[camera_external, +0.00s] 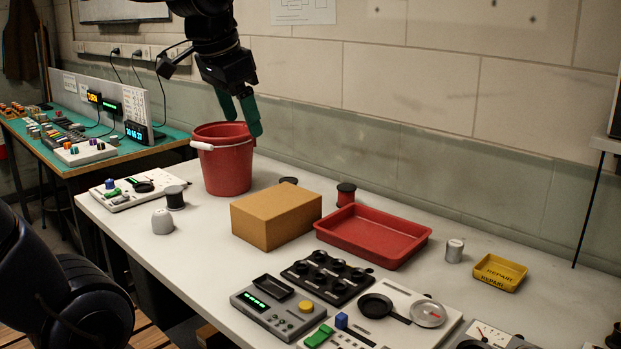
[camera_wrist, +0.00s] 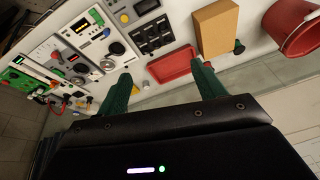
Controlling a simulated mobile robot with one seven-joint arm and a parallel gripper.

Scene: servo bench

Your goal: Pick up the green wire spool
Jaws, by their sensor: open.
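A small spool (camera_external: 288,181) with a dark top stands behind the cardboard-brown box (camera_external: 276,215), which hides most of it. In the wrist view a dark, greenish spool (camera_wrist: 239,47) shows beside the box's wall-side end; it looks like the green wire spool, but its colour is hard to confirm. My gripper (camera_external: 242,127) has green fingers, is open and empty, and hangs high above the bench by the red bucket (camera_external: 224,165), left of the spool. The fingers also show in the wrist view (camera_wrist: 162,74), apart with nothing between them.
A red spool (camera_external: 346,195) stands behind a red tray (camera_external: 372,236). A grey-black spool (camera_external: 175,197) and a grey knob-like piece (camera_external: 162,221) sit at left. A metal cylinder (camera_external: 455,250) and yellow bin (camera_external: 499,272) are at right. Instruments fill the front; the wall is close behind.

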